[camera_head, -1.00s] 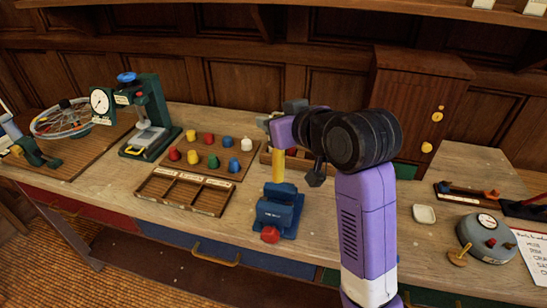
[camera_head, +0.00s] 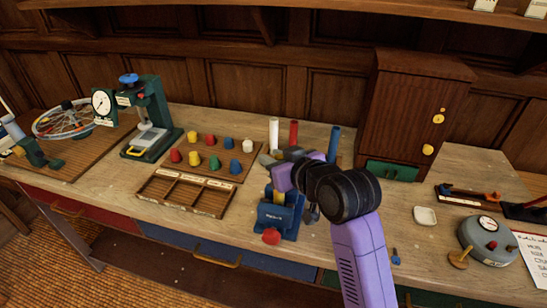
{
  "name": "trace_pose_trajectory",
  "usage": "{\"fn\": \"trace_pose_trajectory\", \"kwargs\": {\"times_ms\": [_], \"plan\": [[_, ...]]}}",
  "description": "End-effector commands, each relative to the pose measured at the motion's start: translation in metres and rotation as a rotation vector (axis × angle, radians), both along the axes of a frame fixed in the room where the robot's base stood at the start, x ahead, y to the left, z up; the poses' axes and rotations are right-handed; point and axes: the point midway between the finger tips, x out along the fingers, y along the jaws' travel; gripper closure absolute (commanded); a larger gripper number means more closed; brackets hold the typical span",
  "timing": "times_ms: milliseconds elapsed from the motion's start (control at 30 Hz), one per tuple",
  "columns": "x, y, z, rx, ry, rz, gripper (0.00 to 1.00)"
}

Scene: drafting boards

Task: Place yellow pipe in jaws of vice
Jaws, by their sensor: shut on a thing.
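The blue vice (camera_head: 278,217) stands on the bench with its red knob (camera_head: 271,236) toward the front edge. My gripper (camera_head: 279,180) is low, just above and behind the vice. It is shut on the yellow pipe (camera_head: 278,196), of which only a short piece shows between the gripper and the top of the vice. The pipe looks upright, and its lower end is hidden at the vice jaws. I cannot tell how deep it sits or whether the jaws touch it. My wrist and hand hide the rest of the pipe.
White (camera_head: 274,135), red (camera_head: 293,133) and blue (camera_head: 334,143) pipes stand upright behind my gripper. A board of coloured pegs (camera_head: 215,150) and a sectioned wooden tray (camera_head: 185,194) lie to the left. A white dish (camera_head: 425,215) and a grey gauge (camera_head: 487,240) are on the right.

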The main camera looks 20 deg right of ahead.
Motion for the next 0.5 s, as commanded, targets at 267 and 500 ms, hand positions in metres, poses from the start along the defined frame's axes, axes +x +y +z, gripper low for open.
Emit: {"fn": "trace_pose_trajectory", "kwargs": {"times_ms": [267, 500], "plan": [[0.0001, 0.0001, -0.0024, 0.0, 0.0, 0.0, 0.54], [0.0001, 0.0001, -0.0023, 0.0, 0.0, 0.0, 0.54]]}}
